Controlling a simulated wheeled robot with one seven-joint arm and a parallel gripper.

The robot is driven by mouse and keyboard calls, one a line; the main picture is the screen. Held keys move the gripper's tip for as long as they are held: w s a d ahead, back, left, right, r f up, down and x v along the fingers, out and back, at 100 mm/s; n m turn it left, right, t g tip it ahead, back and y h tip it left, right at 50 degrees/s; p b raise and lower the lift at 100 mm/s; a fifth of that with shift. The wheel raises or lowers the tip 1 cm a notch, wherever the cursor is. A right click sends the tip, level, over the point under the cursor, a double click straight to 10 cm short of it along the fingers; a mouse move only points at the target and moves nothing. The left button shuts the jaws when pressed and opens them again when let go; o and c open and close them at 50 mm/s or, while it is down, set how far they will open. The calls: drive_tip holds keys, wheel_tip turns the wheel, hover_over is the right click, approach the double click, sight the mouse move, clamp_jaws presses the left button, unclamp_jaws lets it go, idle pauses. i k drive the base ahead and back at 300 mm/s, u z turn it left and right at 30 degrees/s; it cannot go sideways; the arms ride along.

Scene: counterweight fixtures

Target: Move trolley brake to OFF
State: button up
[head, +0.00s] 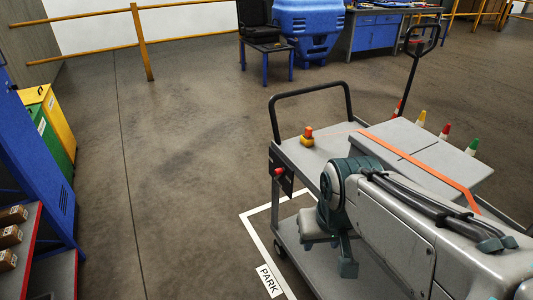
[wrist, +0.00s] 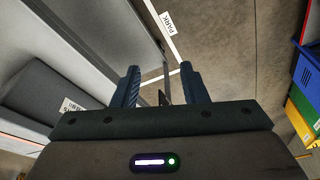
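My gripper (wrist: 160,72) shows in the wrist view with two teal fingers apart and nothing clearly held. A small dark piece (wrist: 163,98) shows between the fingers; I cannot tell if it is the brake. In the head view my arm covers much of the trolley's front and lower deck.
A yellow box with a red button (head: 308,138) sits on the trolley top. A white floor outline carries a PARK label (head: 269,281). A shelf (head: 22,250) and yellow and green bins (head: 60,120) stand at left. The floor (head: 170,180) between is clear.

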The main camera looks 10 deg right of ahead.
sight(279, 172)
drive_tip(key=u, duration=0.8)
drive_tip(key=k, duration=1.05)
drive_tip(key=u, duration=1.1)
drive_tip(key=k, duration=0.3)
drive_tip(key=z, duration=0.1)
drive_tip(key=i, duration=1.3)
drive_tip(key=z, duration=1.25)
drive_tip(key=i, duration=0.8)
drive_tip(key=z, duration=1.15)
drive_tip(key=i, duration=0.3)
drive_tip(key=z, duration=0.4)
